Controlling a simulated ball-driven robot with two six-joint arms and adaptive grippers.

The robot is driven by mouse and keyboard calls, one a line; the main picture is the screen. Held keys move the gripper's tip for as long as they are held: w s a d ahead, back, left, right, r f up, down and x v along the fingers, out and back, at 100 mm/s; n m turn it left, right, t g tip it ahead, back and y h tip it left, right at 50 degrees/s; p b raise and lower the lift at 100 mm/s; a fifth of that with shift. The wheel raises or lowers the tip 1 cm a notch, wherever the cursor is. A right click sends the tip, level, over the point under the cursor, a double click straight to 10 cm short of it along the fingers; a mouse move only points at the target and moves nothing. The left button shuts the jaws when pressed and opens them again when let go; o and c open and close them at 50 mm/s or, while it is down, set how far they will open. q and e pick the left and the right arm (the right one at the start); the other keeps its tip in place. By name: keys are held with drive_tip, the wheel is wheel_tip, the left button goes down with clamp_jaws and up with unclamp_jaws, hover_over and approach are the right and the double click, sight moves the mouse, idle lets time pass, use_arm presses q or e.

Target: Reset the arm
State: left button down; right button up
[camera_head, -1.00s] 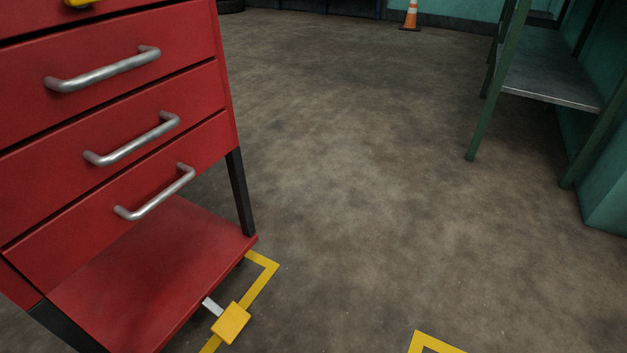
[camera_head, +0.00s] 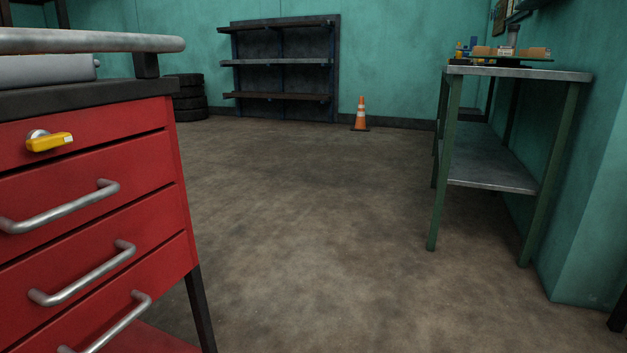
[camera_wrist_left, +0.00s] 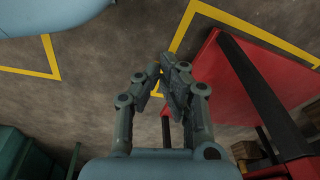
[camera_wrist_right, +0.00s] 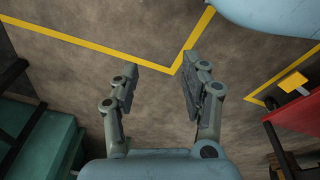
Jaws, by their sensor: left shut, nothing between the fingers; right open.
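My left gripper (camera_wrist_left: 160,76) shows in the left wrist view. Its fingers are together with nothing between them, above bare floor and beside a red cart's lower shelf. My right gripper (camera_wrist_right: 160,75) shows in the right wrist view. Its fingers are spread apart and empty, above bare floor with a yellow line beyond the fingertips. Neither gripper shows in the head view.
The red drawer cart (camera_head: 85,240) stands close at the left, with metal handles and a yellow latch (camera_head: 49,141). A green workbench (camera_head: 515,73) stands at the right. A dark shelf (camera_head: 282,63), stacked tyres (camera_head: 190,98) and an orange cone (camera_head: 360,114) stand behind. The middle floor is clear.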

use_arm(q)
drive_tip(key=s+a+f+p, duration=0.1)
drive_tip(key=s+f+p, duration=0.2)
drive_tip(key=s+p, duration=0.6)
drive_tip(key=s+a+f+g+p, duration=0.1)
drive_tip(key=s+a+f+p, duration=0.1)
drive_tip(key=s+p, duration=0.7)
drive_tip(key=shift+s+f, duration=0.9)
use_arm(e)
drive_tip(key=s+d+f, duration=0.1)
drive_tip(key=s+f, duration=0.2)
drive_tip(key=s, duration=0.7)
drive_tip(key=s+d+f+g, duration=0.1)
drive_tip(key=s+d+f, duration=0.1)
drive_tip(key=s, duration=0.7)
drive_tip(key=shift+s+f, duration=0.4)
drive_tip(key=shift+f, duration=0.5)
use_arm(q)
drive_tip(key=shift+a, duration=0.1)
use_arm(e)
drive_tip(key=shift+d, duration=0.1)
